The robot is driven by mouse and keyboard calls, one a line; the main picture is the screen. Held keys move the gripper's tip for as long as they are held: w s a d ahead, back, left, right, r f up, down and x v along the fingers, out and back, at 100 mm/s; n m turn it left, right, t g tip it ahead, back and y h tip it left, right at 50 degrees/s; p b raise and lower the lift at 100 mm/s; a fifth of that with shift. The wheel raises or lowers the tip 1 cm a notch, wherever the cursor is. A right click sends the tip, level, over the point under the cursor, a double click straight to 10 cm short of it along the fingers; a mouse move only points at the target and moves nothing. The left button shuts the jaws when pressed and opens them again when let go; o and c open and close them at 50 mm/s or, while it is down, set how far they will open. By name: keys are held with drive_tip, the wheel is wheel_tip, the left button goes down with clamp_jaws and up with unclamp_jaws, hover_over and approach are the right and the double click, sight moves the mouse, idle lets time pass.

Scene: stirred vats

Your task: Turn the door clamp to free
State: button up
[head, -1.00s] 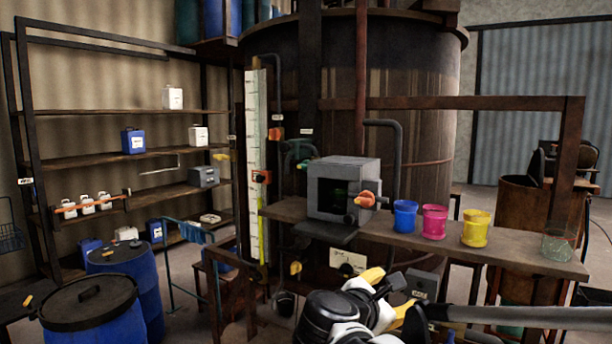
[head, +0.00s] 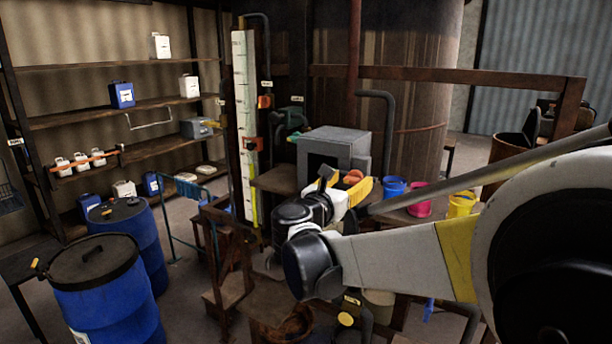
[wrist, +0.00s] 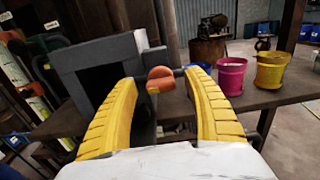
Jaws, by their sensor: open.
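The grey box (head: 333,148) with a dark front opening stands on the shelf in front of the vat. Its orange clamp knob (head: 354,177) is at the box's right front side, partly hidden by my gripper (head: 345,184) in the head view. In the wrist view the orange knob (wrist: 160,78) shows between and beyond the two yellow fingers of my gripper (wrist: 158,92). The fingers are open with nothing between their tips that I can see held. I cannot tell whether they touch the knob. The box (wrist: 105,60) lies behind the left finger.
Blue (head: 394,187), pink (head: 420,200) and yellow (head: 461,204) cups stand on the shelf to the right of the box. Blue drums (head: 100,290) stand at the lower left. Pipes and a measuring scale (head: 245,125) rise left of the box.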

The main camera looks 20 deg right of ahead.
drive_tip(key=shift+w+d, duration=0.4)
drive_tip(key=shift+d, duration=0.05)
drive_tip(key=shift+s, duration=0.1)
drive_tip(key=c, duration=1.2)
drive_tip(key=shift+o, duration=0.2)
